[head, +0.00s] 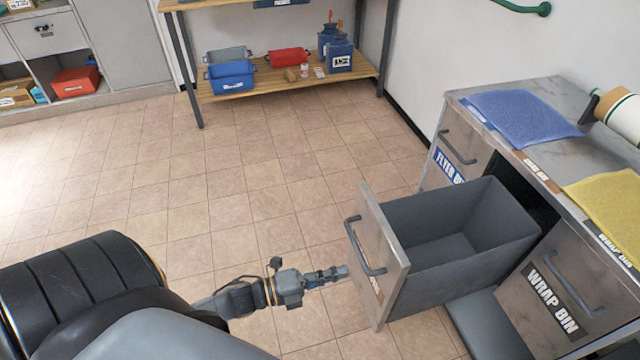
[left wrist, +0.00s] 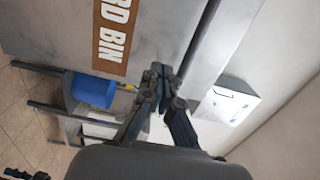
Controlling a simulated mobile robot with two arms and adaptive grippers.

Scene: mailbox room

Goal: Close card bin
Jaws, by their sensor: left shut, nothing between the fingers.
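The card bin (head: 455,235) is a grey drawer pulled far out of the counter, and it looks empty inside. Its metal front (head: 385,240) faces left and carries a dark bar handle (head: 352,240). My left gripper (head: 343,272) is shut and empty, just left of the drawer front near the handle's lower part. In the left wrist view the gripper (left wrist: 160,75) points at the front panel, with the brown label (left wrist: 115,35) ending in "RD BIN" and the handle bar (left wrist: 200,40) close by. I cannot tell whether the fingertips touch the panel. My right gripper is not in view.
The flyer bin (head: 455,160) and wrap bin (head: 555,285) flank the open drawer. A blue mat (head: 525,115) and yellow mat (head: 610,205) lie on the counter. A wooden shelf (head: 290,85) with tubs stands at the back. The tiled floor between is clear.

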